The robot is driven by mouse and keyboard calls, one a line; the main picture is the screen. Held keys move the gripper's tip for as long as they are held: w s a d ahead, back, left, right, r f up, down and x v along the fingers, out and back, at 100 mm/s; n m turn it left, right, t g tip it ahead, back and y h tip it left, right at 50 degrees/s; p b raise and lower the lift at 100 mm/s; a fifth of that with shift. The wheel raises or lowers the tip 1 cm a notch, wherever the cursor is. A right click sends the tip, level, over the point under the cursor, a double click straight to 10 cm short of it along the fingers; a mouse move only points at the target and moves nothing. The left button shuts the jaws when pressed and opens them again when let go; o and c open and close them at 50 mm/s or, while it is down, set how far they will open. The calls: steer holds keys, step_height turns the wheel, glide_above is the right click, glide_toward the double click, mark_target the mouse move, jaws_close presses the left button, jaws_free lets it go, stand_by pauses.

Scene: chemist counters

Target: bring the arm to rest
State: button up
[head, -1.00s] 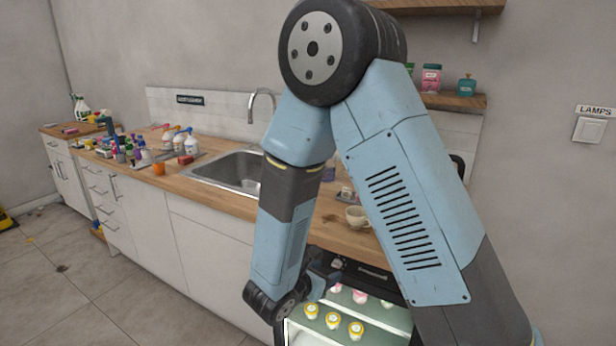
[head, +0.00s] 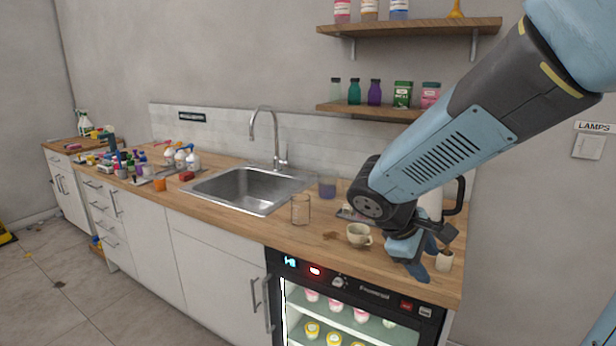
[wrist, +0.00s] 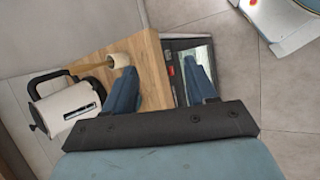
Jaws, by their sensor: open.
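My gripper (head: 432,262) hangs over the right end of the wooden counter in the head view, pointing down. In the wrist view my gripper (wrist: 163,85) shows its two blue fingers spread apart with nothing between them. The arm reaches in from the upper right of the head view.
A beige cup (head: 359,235) and a glass beaker (head: 300,209) stand left of my gripper. A white device with a black handle (wrist: 66,106) is close by. A lit glass-fronted cabinet (head: 350,310) sits under the counter. Shelves with bottles (head: 408,111) hang above. The sink (head: 246,190) is further left.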

steer(key=s+r+m+t+y, duration=0.3)
steer(key=s+r+m+y, duration=0.4)
steer(key=s+r+m, duration=0.2)
steer(key=shift+d+r+m+t, duration=0.35)
steer(key=shift+r+m, duration=0.15)
steer(key=shift+r, duration=0.35)
